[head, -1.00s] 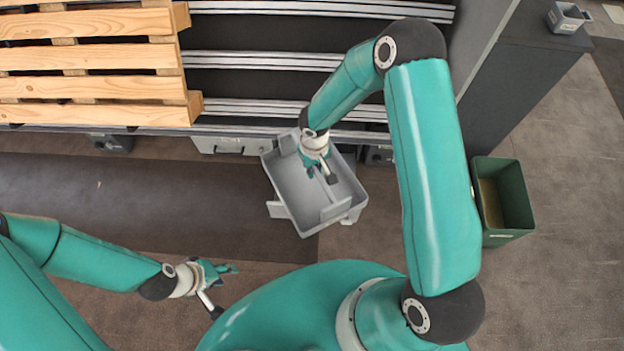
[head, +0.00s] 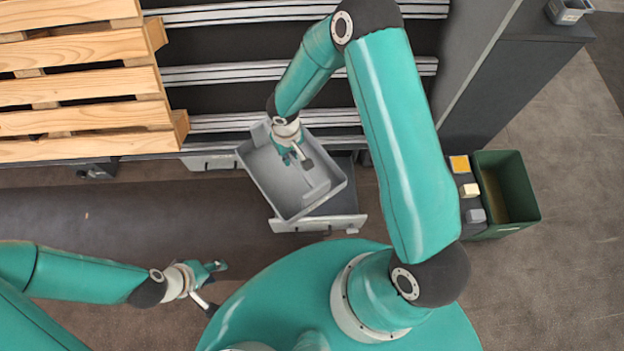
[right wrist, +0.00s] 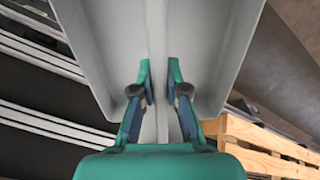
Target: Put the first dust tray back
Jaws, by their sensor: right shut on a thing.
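The grey dust tray (head: 272,182) is a shallow open box with a rib across it. My right gripper (head: 296,160) is shut on the tray's rib, inside the tray. In the right wrist view my right gripper (right wrist: 160,92) has one finger on each side of the thin rib, with the grey tray (right wrist: 215,40) filling the view beyond. The tray sits skewed over a pulled-out drawer (head: 318,224) under the line; contact between them cannot be told. My left gripper (head: 215,288) is open and empty at lower left, apart from everything.
A wooden pallet (head: 80,92) lies on the line at upper left. A closed grey front (head: 205,162) sits below the line's edge. A green bin (head: 512,195) stands right, beside a dark box with coloured blocks. A small grey container (head: 568,12) is at top right. Floor in front is clear.

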